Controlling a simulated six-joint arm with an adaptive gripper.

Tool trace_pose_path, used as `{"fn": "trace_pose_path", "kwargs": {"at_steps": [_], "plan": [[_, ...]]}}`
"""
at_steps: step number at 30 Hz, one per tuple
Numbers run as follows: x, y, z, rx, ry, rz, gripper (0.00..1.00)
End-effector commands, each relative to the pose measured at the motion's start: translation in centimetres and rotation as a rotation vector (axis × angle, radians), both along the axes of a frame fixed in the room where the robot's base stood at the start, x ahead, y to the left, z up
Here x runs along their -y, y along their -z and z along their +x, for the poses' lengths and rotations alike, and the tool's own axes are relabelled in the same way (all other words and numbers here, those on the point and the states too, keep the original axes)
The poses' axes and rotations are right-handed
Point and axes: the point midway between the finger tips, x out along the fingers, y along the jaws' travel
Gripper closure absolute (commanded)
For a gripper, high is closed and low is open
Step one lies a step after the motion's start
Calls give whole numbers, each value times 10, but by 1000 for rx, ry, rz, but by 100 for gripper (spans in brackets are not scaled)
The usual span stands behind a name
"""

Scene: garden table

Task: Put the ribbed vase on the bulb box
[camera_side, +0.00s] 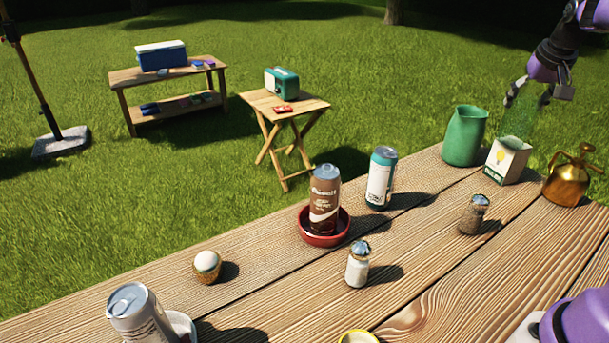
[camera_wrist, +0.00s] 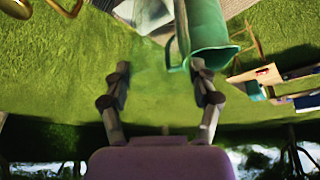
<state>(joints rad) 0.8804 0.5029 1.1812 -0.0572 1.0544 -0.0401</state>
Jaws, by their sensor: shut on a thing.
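The ribbed vase (camera_side: 520,115) is see-through green glass, nearly lost against the grass. In the side view it is roughly upright, with its lower end at the top of the bulb box (camera_side: 507,161); I cannot tell whether they touch. The box is white with a yellow bulb picture and a green lower band. My gripper (camera_side: 532,97) is shut on the vase near its upper part. In the wrist view my gripper (camera_wrist: 162,88) has its fingers apart around the faint, clear vase (camera_wrist: 150,72). The box (camera_wrist: 148,14) shows beyond it at the top edge.
A green jug (camera_side: 465,135) stands just left of the box, close to the vase. A brass mister (camera_side: 572,178) stands just right. A teal can (camera_side: 381,178), a brown can (camera_side: 324,200) in a red dish (camera_side: 341,232) and shakers (camera_side: 473,214) stand farther left.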

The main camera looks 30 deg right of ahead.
Motion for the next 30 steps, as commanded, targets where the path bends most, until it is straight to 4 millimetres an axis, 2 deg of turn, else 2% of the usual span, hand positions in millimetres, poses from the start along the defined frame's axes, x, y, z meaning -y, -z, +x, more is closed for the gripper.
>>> {"fn": "trace_pose_path", "kwargs": {"at_steps": [7,8,9,23,26,30], "plan": [[0,3,0,0,0,0,90],[0,3,0,0,0,0,21],[0,3,0,0,0,0,2],[0,1,0,1,0,-1,2],[-1,-7,-1,3,0,-3,2],[-8,-32,-8,6,2,-4,2]]}}
